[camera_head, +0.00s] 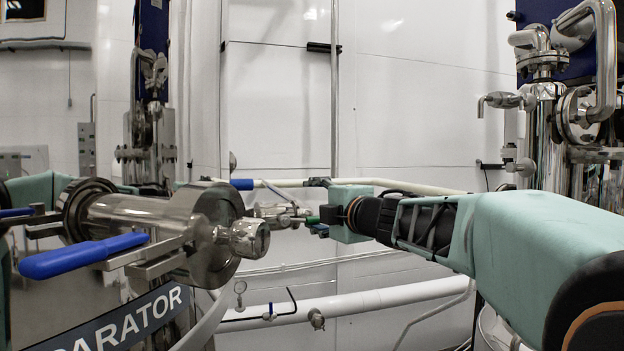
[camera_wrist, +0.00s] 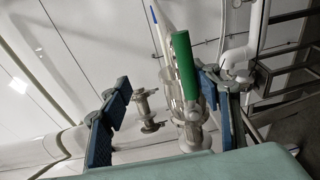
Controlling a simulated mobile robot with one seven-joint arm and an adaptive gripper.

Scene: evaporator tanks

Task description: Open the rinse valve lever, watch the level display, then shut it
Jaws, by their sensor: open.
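A lever with a green handle (camera_wrist: 185,65) stands on a metal valve body in the wrist view, near my right finger. In the head view the green handle (camera_head: 312,220) shows as a small strip at my gripper. My gripper (camera_head: 318,207) is open in front of the metal fitting. In the wrist view my gripper (camera_wrist: 163,82) shows two blue-padded fingers wide apart, with the handle between them, nearer the right one. I cannot tell if they touch. No level display can be made out.
A large steel tank fitting (camera_head: 150,220) with a blue lever (camera_head: 85,255) stands at the left. Another blue handle (camera_head: 242,184) is beyond it. White pipes (camera_head: 390,297) run along the wall below. Steel pipework (camera_head: 550,110) stands at the right behind my arm.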

